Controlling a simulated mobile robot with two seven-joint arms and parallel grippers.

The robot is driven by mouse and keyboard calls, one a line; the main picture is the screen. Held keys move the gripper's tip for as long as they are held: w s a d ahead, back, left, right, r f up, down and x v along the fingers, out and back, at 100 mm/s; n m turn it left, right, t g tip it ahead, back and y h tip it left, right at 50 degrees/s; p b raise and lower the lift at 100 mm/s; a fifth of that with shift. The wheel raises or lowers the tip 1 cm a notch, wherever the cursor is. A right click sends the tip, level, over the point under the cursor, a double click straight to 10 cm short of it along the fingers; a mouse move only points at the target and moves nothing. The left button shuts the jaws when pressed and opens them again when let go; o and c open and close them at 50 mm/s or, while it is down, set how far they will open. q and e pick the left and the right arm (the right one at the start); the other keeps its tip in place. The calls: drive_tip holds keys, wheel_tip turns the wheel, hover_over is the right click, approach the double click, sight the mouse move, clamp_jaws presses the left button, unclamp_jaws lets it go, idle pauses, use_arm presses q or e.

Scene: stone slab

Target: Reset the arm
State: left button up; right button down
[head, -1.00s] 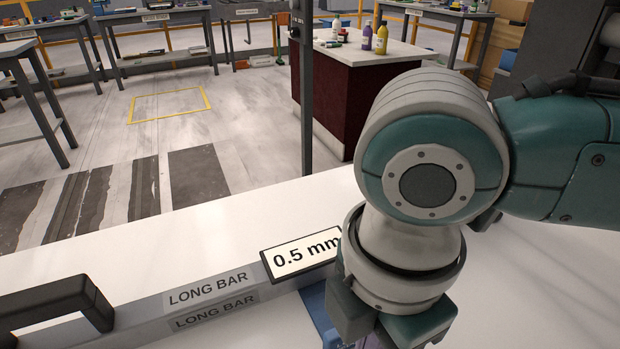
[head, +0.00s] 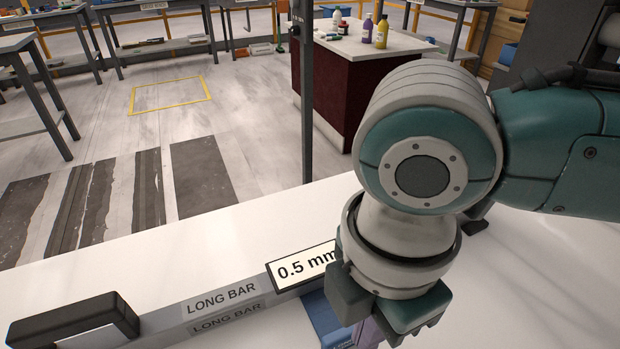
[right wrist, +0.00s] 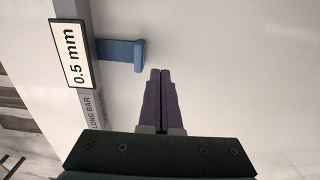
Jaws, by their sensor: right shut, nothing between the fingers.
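My right arm comes in from the right in the head view, with its wrist over the white slab (head: 240,232). My right gripper (right wrist: 160,72) shows in the right wrist view with its two purple fingers together and nothing between them. The fingers point over bare white surface, beside and apart from a blue piece (right wrist: 125,53). In the head view the blue piece (head: 322,318) is partly hidden by my right wrist, and the fingertips are out of sight. My left gripper is not in view.
A grey bar labelled LONG BAR (head: 222,300) lies along the slab, with a black handle (head: 75,318) at its left. A 0.5 mm sign (head: 300,266) stands by the blue piece. A dark red cabinet (head: 335,85) with bottles stands beyond a post (head: 306,110).

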drive_tip(key=shift+a, duration=0.1)
drive_tip(key=s+a+r+m+t+y+p, duration=0.1)
drive_tip(key=s+a+r+m+y+p, duration=0.45)
drive_tip(key=a+r+m, duration=0.2)
drive_tip(key=s+d+r+m+t+h+p, duration=0.1)
drive_tip(key=s+d+r+m+h+p, duration=0.15)
drive_tip(key=d+m, duration=0.55)
drive_tip(key=s+d+r+m+t+h+p, duration=0.25)
drive_tip(key=d+m, duration=0.25)
drive_tip(key=d, duration=0.7)
wheel_tip(320, 180, up, 38)
drive_tip(key=p, duration=3.6)
drive_tip(key=shift+s+a+f+g, duration=0.15)
drive_tip(key=shift+a+f+g, duration=0.1)
drive_tip(key=shift+a+g, duration=0.2)
drive_tip(key=shift+n, duration=0.25)
